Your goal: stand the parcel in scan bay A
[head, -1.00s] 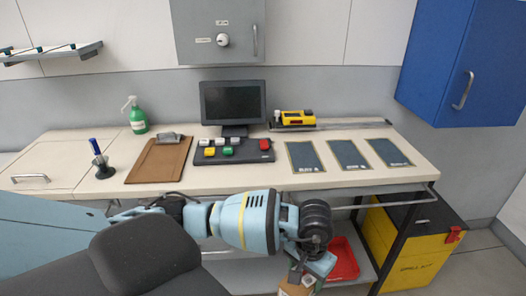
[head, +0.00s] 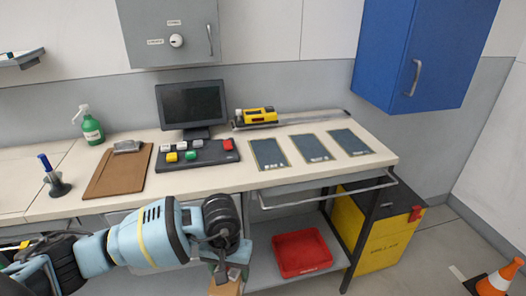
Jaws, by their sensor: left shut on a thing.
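My left gripper (head: 226,272) is low in the head view, in front of the bench's front edge. It is shut on the parcel (head: 225,288), a small brown box cut off by the bottom of the picture. The parcel is below the bench top and apart from it. Three dark rectangular mats, which look like the scan bays, lie in a row on the right part of the bench: left mat (head: 269,153), middle mat (head: 311,148) and right mat (head: 349,142). All three are bare. Their lettering is too small to read. My right gripper is not in view.
Behind the mats lie a yellow device (head: 257,115) and a metal rail. Left of the mats are a button panel (head: 198,155), a monitor (head: 191,103) and a clipboard (head: 118,172). A rail (head: 325,192) runs along the bench front. A red tray (head: 301,252) sits below.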

